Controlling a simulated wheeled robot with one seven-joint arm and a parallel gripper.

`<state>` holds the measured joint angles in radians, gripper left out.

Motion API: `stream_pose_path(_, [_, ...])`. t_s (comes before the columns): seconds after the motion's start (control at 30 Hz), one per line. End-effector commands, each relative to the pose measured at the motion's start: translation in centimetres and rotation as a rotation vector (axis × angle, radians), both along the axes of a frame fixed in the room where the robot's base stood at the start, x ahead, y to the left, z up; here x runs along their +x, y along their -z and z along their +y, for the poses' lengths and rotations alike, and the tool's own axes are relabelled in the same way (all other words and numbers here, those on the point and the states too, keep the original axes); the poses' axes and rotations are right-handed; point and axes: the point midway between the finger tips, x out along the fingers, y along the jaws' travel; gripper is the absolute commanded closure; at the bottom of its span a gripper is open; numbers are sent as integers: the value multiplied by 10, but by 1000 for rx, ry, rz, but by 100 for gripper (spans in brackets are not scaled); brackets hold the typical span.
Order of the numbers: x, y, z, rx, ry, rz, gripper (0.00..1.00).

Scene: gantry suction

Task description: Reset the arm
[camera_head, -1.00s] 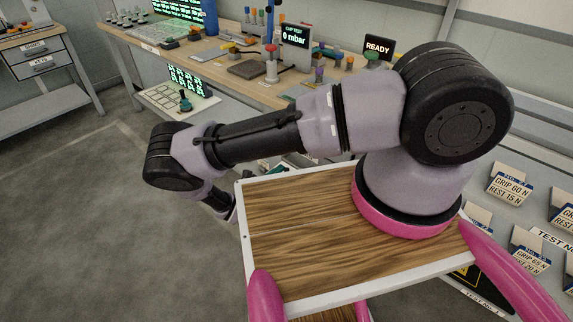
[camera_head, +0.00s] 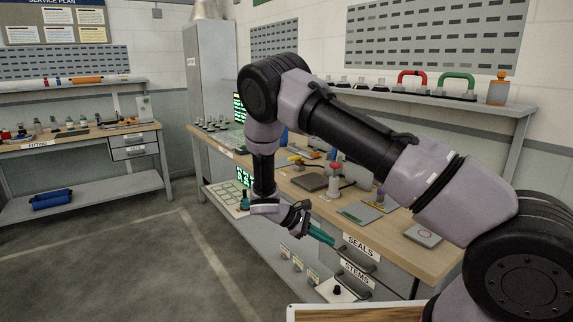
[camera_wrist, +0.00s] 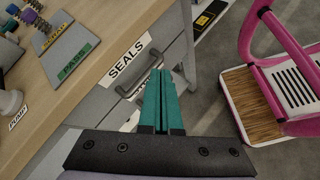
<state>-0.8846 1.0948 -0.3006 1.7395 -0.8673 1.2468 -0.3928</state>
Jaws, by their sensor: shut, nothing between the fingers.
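My arm (camera_head: 360,140) rises from the lower right of the head view, bends at an elbow at upper left of it, then hangs down. My gripper (camera_head: 331,241) ends it, with teal fingers pointing right beside the bench front, near the drawer labelled SEALS (camera_head: 361,248). In the wrist view my gripper (camera_wrist: 160,72) is shut and empty. Its two teal fingers lie together, with the tips overlapping the SEALS drawer (camera_wrist: 120,75) and its handle in the picture. I cannot tell whether they touch it.
A wooden workbench (camera_head: 300,193) with small tools and parts runs behind my arm. A STEMS drawer (camera_head: 355,272) sits below SEALS. A second bench (camera_head: 75,143) stands at the far left, and a grey cabinet (camera_head: 208,75) at the back. The floor (camera_head: 120,250) at left is open.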

Motion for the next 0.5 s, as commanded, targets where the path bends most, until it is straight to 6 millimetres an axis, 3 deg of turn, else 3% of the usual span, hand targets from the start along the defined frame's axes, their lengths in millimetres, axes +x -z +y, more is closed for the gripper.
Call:
stream_pose_path(0.03, [2, -23, -3, 60, 60, -27, 100])
stream_pose_path(0.27, [0, -113, -18, 309, 313, -151, 100])
stream_pose_path(0.5, [-16, -205, -43, 553, 555, -300, 100])
